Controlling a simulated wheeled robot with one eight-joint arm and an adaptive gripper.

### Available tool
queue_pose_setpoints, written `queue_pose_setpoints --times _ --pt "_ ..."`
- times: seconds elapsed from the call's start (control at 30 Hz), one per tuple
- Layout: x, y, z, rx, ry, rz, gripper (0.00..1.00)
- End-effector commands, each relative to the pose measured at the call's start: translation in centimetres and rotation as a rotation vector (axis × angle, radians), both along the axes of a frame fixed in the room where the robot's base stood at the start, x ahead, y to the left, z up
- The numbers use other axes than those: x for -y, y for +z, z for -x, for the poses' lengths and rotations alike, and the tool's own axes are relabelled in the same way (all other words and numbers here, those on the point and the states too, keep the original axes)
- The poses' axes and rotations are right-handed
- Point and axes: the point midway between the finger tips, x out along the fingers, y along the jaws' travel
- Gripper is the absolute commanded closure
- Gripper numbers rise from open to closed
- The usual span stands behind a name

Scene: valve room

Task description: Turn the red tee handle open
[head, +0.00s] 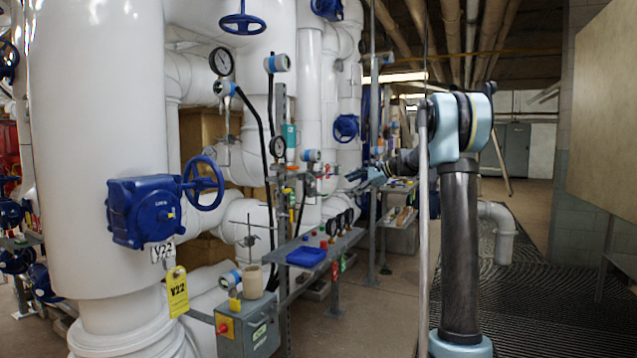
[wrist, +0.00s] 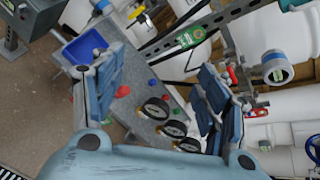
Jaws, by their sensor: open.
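My gripper (wrist: 160,66) is open, its two blue fingers spread wide with nothing between them in the wrist view. In the head view my gripper (head: 358,178) is small and far off, near the pipe rack. A small red handle (wrist: 232,75) on a metal fitting shows just beyond the right finger in the wrist view, apart from it. Another red part (wrist: 257,112) sits on a pipe to its lower right. I cannot tell for sure which is the tee handle. In the head view these small fittings are too small to tell apart.
A grey shelf (wrist: 133,118) lies below the fingers with a blue tray (wrist: 84,46), several black gauges and coloured knobs. A slotted metal upright (wrist: 205,28) with a green tag crosses behind. Blue handwheel (head: 203,174) and white pipes stand left. Open floor (head: 390,295) lies in front.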

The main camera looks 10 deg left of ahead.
Motion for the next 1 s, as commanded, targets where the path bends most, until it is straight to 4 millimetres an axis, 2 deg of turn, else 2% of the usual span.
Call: queue_pose_setpoints --times 0.03,0.1,0.4,0.5,0.7,0.87,1.0 --pt "-0.2 0.1 -2.0 -0.022 -0.013 -0.040 0.32" --pt "-0.5 0.4 -4.3 -0.054 -0.033 -0.096 0.32" --pt "-1.0 0.5 -13.9 -0.207 -0.098 -0.347 0.32" --pt "-1.0 0.3 -16.5 -0.255 -0.110 -0.423 0.32" --pt "-0.9 -0.2 -20.0 -0.326 -0.124 -0.528 0.32" --pt "-0.9 -0.5 -21.0 -0.350 -0.128 -0.564 0.32" --pt "-1.8 -0.5 -21.4 -0.354 -0.126 -0.569 0.32"
